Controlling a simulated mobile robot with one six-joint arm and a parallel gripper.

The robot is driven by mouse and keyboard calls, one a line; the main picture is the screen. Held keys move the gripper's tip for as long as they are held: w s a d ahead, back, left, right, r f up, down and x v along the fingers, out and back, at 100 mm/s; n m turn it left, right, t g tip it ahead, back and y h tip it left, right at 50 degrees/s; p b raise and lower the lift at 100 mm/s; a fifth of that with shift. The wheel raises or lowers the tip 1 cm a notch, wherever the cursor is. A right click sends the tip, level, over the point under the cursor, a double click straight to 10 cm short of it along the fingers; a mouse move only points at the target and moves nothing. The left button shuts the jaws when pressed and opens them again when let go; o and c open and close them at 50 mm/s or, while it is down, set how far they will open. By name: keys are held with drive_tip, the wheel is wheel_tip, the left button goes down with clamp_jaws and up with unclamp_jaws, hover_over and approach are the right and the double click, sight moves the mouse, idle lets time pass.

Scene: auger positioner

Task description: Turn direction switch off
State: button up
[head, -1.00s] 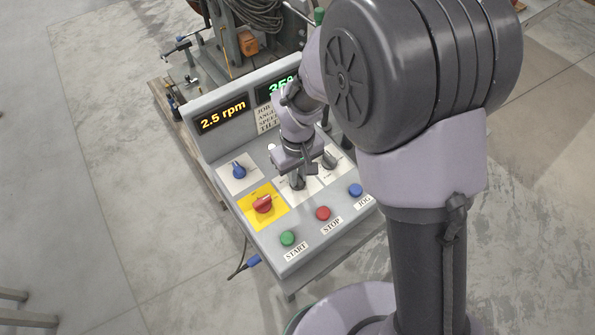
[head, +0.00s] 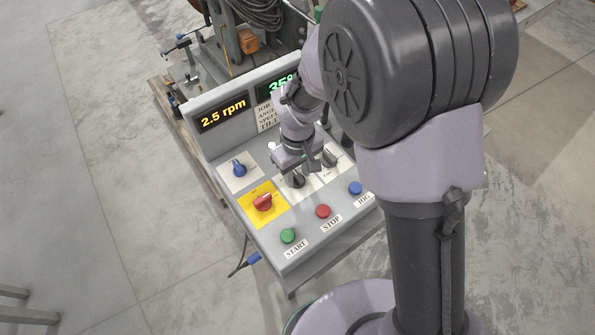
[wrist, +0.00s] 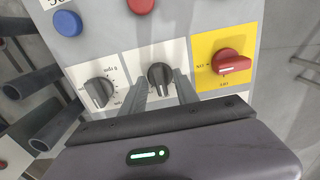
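A dark rotary knob (wrist: 160,76) on a white plate sits mid-panel between two other knobs. It looks like the direction switch, but its label is hidden. It also shows in the head view (head: 297,181), just below the fingers. My gripper (wrist: 162,84) is open, one finger on each side of this knob in the wrist view. The fingers look apart from the knob; I cannot tell whether their tips are level with it or above it. The gripper (head: 295,169) points down at the panel in the head view.
A red switch on a yellow plate (head: 263,202) and a grey dial (wrist: 98,93) flank the knob. A blue knob (head: 239,170) is behind. Green (head: 288,236), red (head: 323,211) and blue (head: 355,188) buttons line the front. The display (head: 222,113) reads 2.5 rpm.

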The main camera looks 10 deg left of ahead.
sight(298, 175)
wheel_tip(298, 175, up, 17)
drive_tip(key=p, duration=0.5)
drive_tip(key=shift+r+p, duration=0.2)
drive_tip(key=shift+p, duration=0.2)
drive_tip(key=s+d+r+m+t+y+b, duration=0.1)
drive_tip(key=s+d+r+m+t+b, duration=0.1)
drive_tip(key=s+d+m, duration=0.4)
drive_tip(key=s+d+r+m+t+y+b, duration=0.1)
drive_tip(key=s+d+m+b, duration=0.5)
drive_tip(key=d, duration=0.7)
drive_tip(key=r+m+t, duration=0.1)
drive_tip(key=m+t, duration=0.1)
drive_tip(key=shift+s+d+r+t+b, duration=0.2)
drive_tip(key=shift+s+d+t+b, duration=0.05)
drive_tip(key=shift+d+t+b, duration=0.15)
drive_tip(key=shift+a, duration=0.15)
